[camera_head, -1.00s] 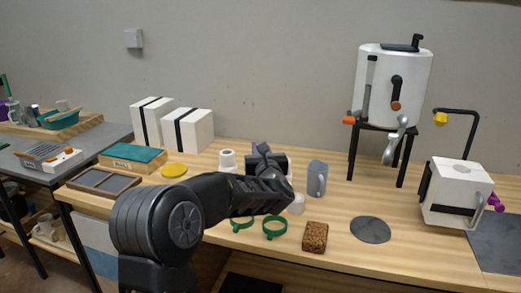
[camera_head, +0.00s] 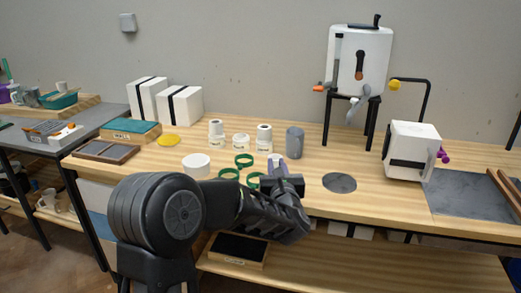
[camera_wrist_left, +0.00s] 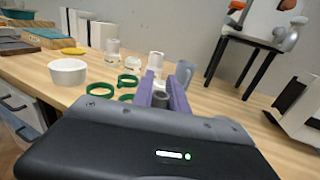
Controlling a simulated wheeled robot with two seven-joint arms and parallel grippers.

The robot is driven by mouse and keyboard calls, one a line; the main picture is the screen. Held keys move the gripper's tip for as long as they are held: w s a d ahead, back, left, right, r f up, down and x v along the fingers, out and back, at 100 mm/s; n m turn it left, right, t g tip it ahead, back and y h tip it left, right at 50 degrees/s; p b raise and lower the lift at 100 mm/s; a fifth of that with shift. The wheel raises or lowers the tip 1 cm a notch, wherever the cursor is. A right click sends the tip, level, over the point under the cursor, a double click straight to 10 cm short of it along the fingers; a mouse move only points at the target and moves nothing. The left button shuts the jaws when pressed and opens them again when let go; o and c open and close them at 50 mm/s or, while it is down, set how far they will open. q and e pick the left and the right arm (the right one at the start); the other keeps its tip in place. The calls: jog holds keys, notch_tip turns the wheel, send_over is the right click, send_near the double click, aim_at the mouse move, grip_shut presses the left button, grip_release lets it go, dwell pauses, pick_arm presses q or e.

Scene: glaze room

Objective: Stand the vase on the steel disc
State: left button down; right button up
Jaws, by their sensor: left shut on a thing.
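The steel disc (camera_head: 340,183) lies flat and bare on the wooden bench, right of my left gripper. My left gripper (camera_head: 277,166) is above the bench near its front. The disc does not show in the wrist view. My right gripper is out of view.
A grey mug (camera_head: 294,142), white jars (camera_head: 264,138), green rings (camera_head: 243,160) and a white bowl (camera_head: 196,165) stand around the gripper. A white drum on a black stand (camera_head: 360,62) and a white box machine (camera_head: 412,150) are beyond the disc. Bench around the disc is clear.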

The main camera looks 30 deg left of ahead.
pick_arm(q)
jog(key=s+d+f+m+t+h, duration=0.1)
jog(key=s+d+f+m+h, duration=0.1)
jog(key=d, duration=0.8)
jog(key=s+d+f+m+t+h, duration=0.2)
jog(key=s+d+f+h, duration=0.1)
jog(key=d, duration=0.7)
jog(key=shift+s+d+h, duration=0.25)
jog(key=shift+d+h, duration=0.1)
jog(key=shift+h, duration=0.25)
jog(key=shift+d, duration=0.1)
